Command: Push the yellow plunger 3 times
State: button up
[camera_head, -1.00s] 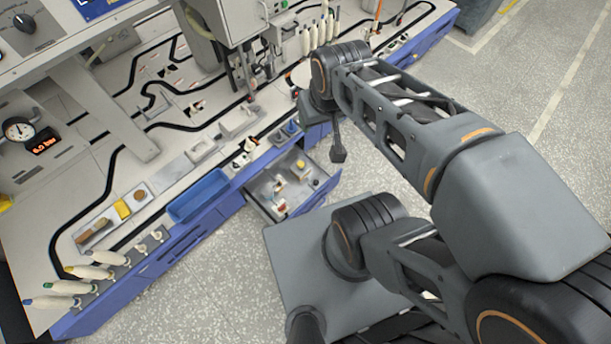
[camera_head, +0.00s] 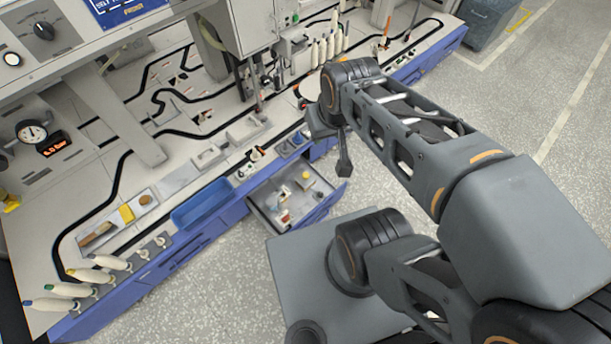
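I cannot tell for sure which yellow thing is the plunger. A small yellow-topped piece (camera_head: 305,176) stands in the open drawer (camera_head: 262,218) at the bench front, among small white and red pieces. A yellow part (camera_head: 10,201) also shows at the far left edge of the bench. A yellow block (camera_head: 127,213) lies in a shallow tray on the bench top. My gripper (camera_head: 344,167) hangs below my wrist, to the right of the drawer and clear of these yellow things. It is small and dark, and its fingers cannot be told apart.
A blue bin (camera_head: 203,203) sits at the bench edge left of the drawer. Pale bobbins (camera_head: 90,275) stick out at the front left, and more stand at the back. A machine column (camera_head: 240,25) rises over the bench.

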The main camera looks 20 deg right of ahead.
grip_shut()
dwell(1.3)
